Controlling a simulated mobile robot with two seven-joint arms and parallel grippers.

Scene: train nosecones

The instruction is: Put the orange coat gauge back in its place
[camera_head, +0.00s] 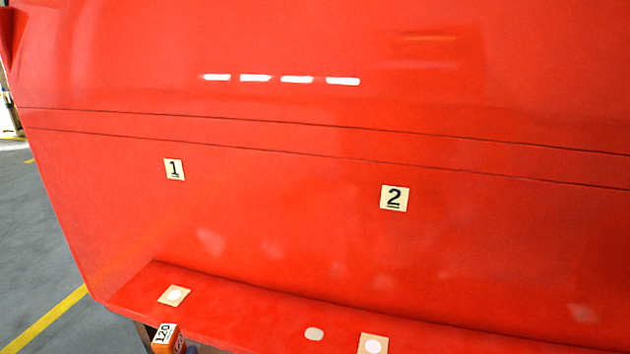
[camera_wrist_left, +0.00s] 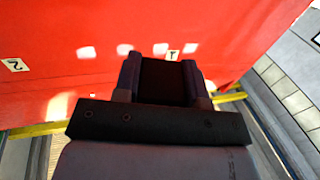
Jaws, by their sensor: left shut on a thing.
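The orange coat gauge (camera_head: 179,344) shows at the bottom edge of the head view, left of the middle, with a white face reading 120. Its lower part is cut off by the frame. My left gripper (camera_head: 190,350) is barely in the head view, at the bottom beside the gauge. In the left wrist view my left gripper (camera_wrist_left: 162,78) has its fingers on both sides of a dark block, which I take for the gauge's dark side. It is shut on it, in front of the red nosecone (camera_head: 290,215). My right gripper is not in view.
Number plates 1 (camera_head: 174,169) and 2 (camera_head: 394,198) are on the red panel. Below, a red ledge (camera_head: 240,312) carries two square tan patches with pale discs (camera_head: 174,295) (camera_head: 373,344) and a bare pale disc (camera_head: 314,334). Grey floor with a yellow line (camera_head: 50,316) is at left.

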